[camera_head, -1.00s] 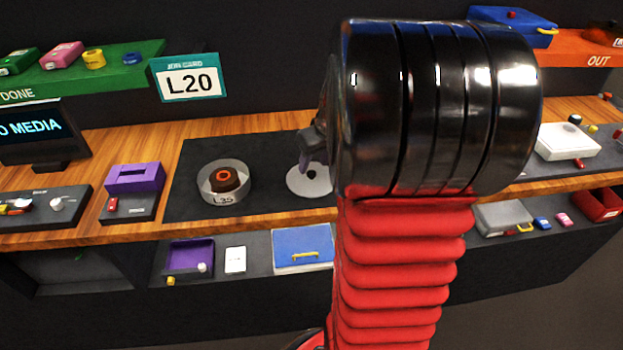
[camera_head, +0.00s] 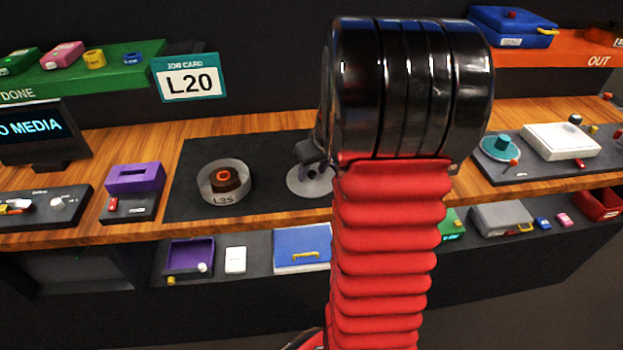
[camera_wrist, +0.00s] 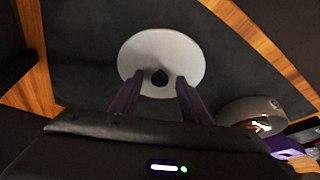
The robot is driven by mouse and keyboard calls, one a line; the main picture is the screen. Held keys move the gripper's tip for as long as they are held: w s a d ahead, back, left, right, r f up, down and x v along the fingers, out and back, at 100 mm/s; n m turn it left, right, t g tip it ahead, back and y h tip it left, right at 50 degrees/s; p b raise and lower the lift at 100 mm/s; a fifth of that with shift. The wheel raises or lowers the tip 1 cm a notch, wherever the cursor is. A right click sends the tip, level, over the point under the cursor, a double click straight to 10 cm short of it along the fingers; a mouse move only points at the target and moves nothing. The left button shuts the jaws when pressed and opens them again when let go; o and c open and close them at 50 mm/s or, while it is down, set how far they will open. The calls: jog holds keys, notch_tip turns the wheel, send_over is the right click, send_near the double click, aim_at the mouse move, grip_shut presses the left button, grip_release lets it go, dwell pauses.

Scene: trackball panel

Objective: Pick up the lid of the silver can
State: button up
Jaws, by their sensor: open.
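The lid is a flat silver disc (camera_head: 298,184) lying on the dark mat, right of the open silver can (camera_head: 213,196). The can carries an L25 label and holds a dark reel with an orange ring (camera_head: 224,178). In the wrist view the lid (camera_wrist: 150,48) is in front of my gripper (camera_wrist: 157,79). Its small dark knob (camera_wrist: 160,78) appears between the tips of my two purple fingers, which are open. I cannot tell how far above the lid they are. In the head view my arm hides the lid's right side. The can's wall (camera_wrist: 240,110) shows at right in the wrist view.
The dark mat (camera_head: 190,150) lies on a wooden bench (camera_head: 120,143). A purple box (camera_head: 135,178) stands left of it. A teal disc-shaped item (camera_head: 500,148) and a white box (camera_head: 562,141) are at right. A job card reading L20 (camera_head: 188,82) hangs behind.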

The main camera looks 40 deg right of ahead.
aim_at(314, 175)
jog(key=shift+c, duration=0.4)
grip_shut()
jog(key=shift+r, duration=0.1)
notch_tip(314, 175, up, 10)
dwell(0.8)
jog(key=shift+s, duration=0.1)
dwell(0.4)
